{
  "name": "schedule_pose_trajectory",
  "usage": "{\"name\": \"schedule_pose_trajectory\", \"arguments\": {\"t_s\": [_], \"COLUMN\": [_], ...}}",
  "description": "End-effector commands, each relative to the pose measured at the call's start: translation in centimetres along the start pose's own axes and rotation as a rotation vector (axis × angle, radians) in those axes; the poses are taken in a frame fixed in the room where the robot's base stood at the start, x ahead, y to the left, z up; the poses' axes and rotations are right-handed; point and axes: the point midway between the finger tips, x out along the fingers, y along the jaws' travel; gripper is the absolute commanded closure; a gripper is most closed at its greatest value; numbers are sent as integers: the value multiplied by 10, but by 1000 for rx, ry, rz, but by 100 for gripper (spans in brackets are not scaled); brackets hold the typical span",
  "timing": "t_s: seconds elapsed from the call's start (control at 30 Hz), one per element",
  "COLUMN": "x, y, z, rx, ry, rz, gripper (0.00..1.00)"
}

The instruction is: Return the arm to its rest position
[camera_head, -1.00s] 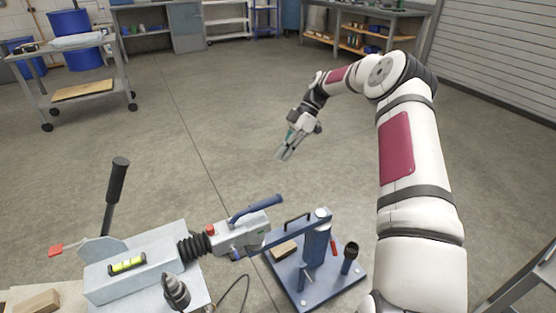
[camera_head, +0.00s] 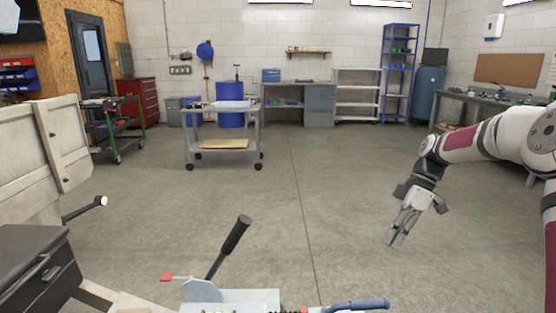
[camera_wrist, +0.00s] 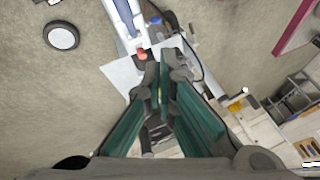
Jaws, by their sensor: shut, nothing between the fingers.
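My gripper (camera_head: 396,238) is at the right of the head view, at the end of my bent arm, pointing down and a little left over open floor. Its fingers are closed together and nothing shows between them. In the wrist view my gripper (camera_wrist: 160,72) has its green-sided fingers meeting near the centre. The trailer hitch with its black-gripped lever (camera_head: 231,243) and a blue handle (camera_head: 360,304) lies at the bottom of the head view, left of my gripper and apart from it. Most of the hitch is cut off by the frame.
A grey cart (camera_head: 222,117) stands on the floor further back. The trailer's wooden side (camera_head: 28,150) and a dark box (camera_head: 38,262) are at the left. A workbench (camera_head: 470,99) stands along the right wall. The middle floor is clear.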

Motion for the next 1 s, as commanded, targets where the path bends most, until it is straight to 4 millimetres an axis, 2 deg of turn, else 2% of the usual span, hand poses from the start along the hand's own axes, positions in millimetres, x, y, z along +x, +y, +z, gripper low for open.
{"name": "schedule_pose_trajectory", "arguments": {"t_s": [0.03, 0.2, 0.5, 0.77, 1.0], "x": [-7, -23, -39, -35, -14], "y": [-17, -72, -178, -271, -348], "z": [-12, -38, -63, -63, -45], "rx": [35, 192, 485, 741, 968], "ry": [-46, -168, -302, -317, -249], "rz": [9, 54, 202, 364, 498], "gripper": [100, 100, 100, 100, 100]}}
